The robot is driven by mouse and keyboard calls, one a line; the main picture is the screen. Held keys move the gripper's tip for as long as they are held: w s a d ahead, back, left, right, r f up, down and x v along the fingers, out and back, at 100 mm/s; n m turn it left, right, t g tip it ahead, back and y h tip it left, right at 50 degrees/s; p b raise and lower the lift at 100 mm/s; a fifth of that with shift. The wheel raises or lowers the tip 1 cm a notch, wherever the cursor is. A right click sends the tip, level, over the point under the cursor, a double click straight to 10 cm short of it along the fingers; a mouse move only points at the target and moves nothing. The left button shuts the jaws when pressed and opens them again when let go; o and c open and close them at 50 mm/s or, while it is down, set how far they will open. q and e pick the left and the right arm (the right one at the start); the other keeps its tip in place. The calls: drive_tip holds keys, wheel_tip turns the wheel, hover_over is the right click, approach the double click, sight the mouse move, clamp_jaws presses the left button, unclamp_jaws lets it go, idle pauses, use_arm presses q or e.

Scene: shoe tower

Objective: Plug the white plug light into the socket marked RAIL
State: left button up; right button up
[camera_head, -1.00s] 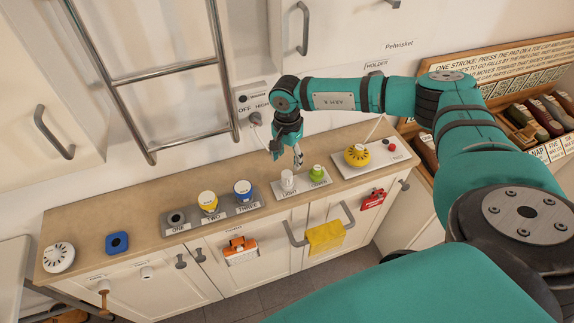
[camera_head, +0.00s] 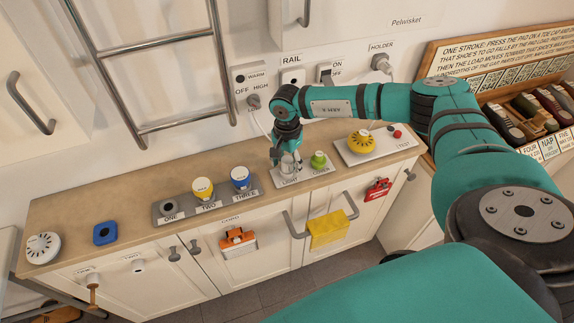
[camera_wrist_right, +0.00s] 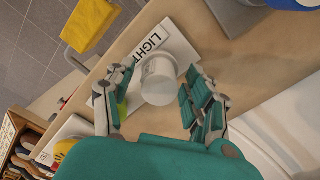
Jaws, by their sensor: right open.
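The white plug light (camera_wrist_right: 158,78) stands upright on the white plate marked LIGHT (camera_wrist_right: 178,48). In the head view it is mostly hidden behind my right gripper. My right gripper (camera_head: 286,164) is open, pointing down over it. In the right wrist view the fingers (camera_wrist_right: 155,92) stand on either side of the light, with visible room on both sides; I cannot tell whether either touches. The socket marked RAIL (camera_head: 292,77) is on the wall above my right forearm. My left gripper is not in view.
A green object (camera_head: 318,160) stands close right of the light. A yellow knob (camera_head: 361,139) sits farther right, with yellow and blue cups (camera_head: 240,179) to the left. A WARM/HIGH dial (camera_head: 253,101), a switch (camera_head: 325,74) and a HOLDER socket (camera_head: 381,63) flank RAIL.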

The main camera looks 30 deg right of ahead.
sight(287, 159)
drive_tip(key=c, duration=0.9)
drive_tip(key=shift+c, duration=0.2)
drive_tip(key=shift+r+p, duration=0.35)
drive_tip(key=shift+r, duration=0.4)
drive_tip(key=shift+r+p, duration=0.8)
drive_tip(key=shift+r, duration=0.45)
